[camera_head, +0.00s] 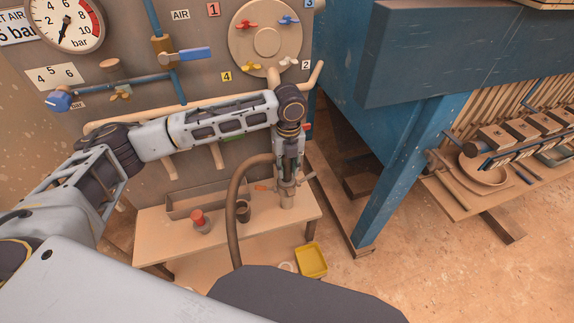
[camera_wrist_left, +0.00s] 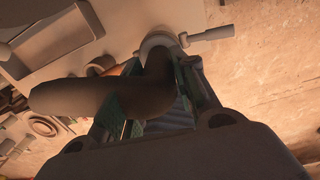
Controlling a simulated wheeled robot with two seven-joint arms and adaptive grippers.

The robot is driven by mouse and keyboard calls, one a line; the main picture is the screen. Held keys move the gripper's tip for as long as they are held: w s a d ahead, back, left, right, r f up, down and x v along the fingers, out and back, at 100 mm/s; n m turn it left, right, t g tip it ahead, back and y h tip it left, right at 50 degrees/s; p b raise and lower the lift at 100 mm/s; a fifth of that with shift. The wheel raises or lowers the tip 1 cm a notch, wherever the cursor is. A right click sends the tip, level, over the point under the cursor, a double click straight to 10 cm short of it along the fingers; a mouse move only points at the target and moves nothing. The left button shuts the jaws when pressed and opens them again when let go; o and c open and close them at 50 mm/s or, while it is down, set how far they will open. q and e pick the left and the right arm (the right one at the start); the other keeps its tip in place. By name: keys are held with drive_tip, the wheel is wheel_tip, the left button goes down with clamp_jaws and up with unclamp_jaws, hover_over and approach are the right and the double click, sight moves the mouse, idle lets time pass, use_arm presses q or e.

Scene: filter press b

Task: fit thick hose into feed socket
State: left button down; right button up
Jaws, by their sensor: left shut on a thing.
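The thick hose (camera_head: 232,220) is brown. It rises from the floor in front of the bench, bends over to the right and ends at my left gripper (camera_head: 288,176). My left gripper points down and is shut on the hose near its end. The feed socket (camera_head: 287,199) is a short upright pipe with side levers on the bench's right end, directly below the gripper. In the left wrist view the hose (camera_wrist_left: 75,95) enters between the fingers from the left, and the socket's rim (camera_wrist_left: 158,42) shows just beyond it. I cannot tell whether the hose end is inside the socket.
The bench (camera_head: 160,232) carries a grey tray (camera_head: 195,198), a red-topped bottle (camera_head: 200,222) and a dark cup (camera_head: 243,212). A yellow bin (camera_head: 311,260) is on the floor. The gauge panel (camera_head: 140,75) stands behind, and a blue press frame (camera_head: 395,185) stands to the right.

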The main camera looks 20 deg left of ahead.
use_arm(q)
drive_tip(key=c, duration=1.1)
unclamp_jaws()
drive_tip(key=shift+f, duration=0.1)
wheel_tip(320, 180, up, 12)
drive_tip(key=shift+d+r+b, duration=0.15)
drive_tip(key=shift+b, duration=0.45)
